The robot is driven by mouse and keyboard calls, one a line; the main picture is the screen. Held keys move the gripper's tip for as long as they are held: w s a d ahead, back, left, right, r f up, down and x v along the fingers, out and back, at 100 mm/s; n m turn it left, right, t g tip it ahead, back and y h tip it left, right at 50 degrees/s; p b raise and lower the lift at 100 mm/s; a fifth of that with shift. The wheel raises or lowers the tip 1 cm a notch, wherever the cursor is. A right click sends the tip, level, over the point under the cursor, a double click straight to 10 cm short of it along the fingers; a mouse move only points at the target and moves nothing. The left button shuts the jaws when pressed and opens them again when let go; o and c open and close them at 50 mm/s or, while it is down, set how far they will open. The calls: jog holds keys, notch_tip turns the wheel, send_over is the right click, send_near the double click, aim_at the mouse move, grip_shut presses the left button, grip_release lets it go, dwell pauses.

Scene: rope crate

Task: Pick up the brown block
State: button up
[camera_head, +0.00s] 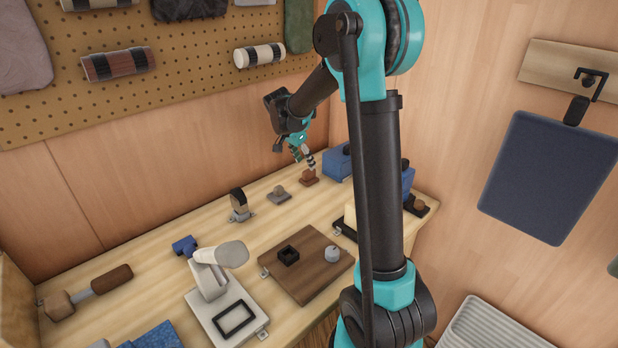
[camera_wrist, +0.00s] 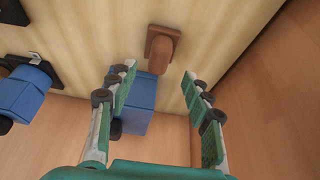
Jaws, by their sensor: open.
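The brown block (camera_head: 309,177) stands on the workbench (camera_head: 150,245) near its back edge. It has a wider square base and a narrower upper part. My gripper (camera_head: 303,158) is just above it in the head view, with the fingers apart and nothing between them. In the wrist view the brown block (camera_wrist: 161,50) is ahead of the open fingertips of my gripper (camera_wrist: 158,70), roughly midway between them. The fingers appear apart from the block.
A blue object (camera_wrist: 138,105) is close by the block; one blue box (camera_head: 338,163) stands right of it in the head view. A small grey piece (camera_head: 279,195) is to its left. A brown board (camera_head: 318,280) lies nearer. The pegboard wall (camera_head: 200,65) rises behind.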

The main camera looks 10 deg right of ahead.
aim_at(309, 170)
jog(key=shift+x, duration=3.1)
jog(key=shift+s, duration=0.1)
grip_shut()
